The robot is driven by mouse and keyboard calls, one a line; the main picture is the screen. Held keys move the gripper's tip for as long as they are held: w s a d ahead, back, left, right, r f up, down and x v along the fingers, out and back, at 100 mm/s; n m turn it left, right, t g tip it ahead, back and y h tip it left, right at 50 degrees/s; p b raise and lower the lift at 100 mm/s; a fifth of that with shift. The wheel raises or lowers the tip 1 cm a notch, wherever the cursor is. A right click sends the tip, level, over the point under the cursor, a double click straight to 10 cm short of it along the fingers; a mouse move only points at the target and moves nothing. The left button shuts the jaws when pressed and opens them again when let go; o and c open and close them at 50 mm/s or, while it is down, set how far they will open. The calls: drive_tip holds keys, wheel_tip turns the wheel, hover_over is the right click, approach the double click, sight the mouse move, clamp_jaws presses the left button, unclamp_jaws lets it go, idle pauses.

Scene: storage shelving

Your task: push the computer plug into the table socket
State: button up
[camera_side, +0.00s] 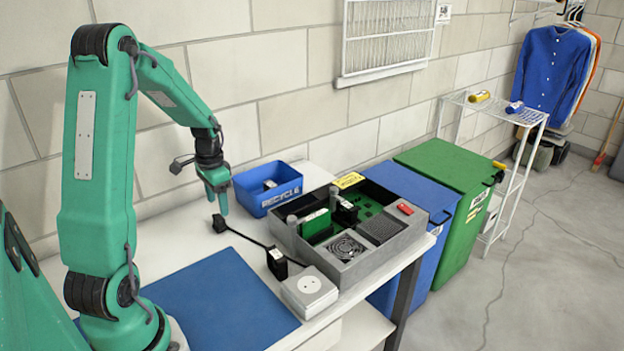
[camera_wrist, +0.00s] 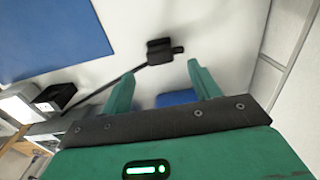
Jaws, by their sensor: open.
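A black plug (camera_side: 219,223) lies on the white table, below and apart from my gripper (camera_side: 217,203). My gripper is open and empty, its green fingers pointing down. In the wrist view the plug (camera_wrist: 160,51) lies just beyond the gap between the fingertips (camera_wrist: 163,70), its prong end to the right. A black cable (camera_side: 247,237) runs from the plug to a black box (camera_side: 278,264) beside the computer. The socket, a white block with a round face (camera_side: 310,284), sits at the table's front, facing up. In the wrist view the black box (camera_wrist: 56,96) is at left.
An open grey computer case (camera_side: 350,270) stands right of the cable. A blue recycle bin (camera_side: 268,205) stands behind the plug, near the wall. A blue mat (camera_side: 220,305) lies at the front left. The white table around the plug is clear.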

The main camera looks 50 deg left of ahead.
sight(218, 217)
drive_tip(key=shift+f, duration=0.4)
drive_tip(key=shift+f, duration=0.1)
drive_tip(key=shift+s+f, duration=0.2)
drive_tip(key=shift+f, duration=2.3)
drive_tip(key=c, duration=1)
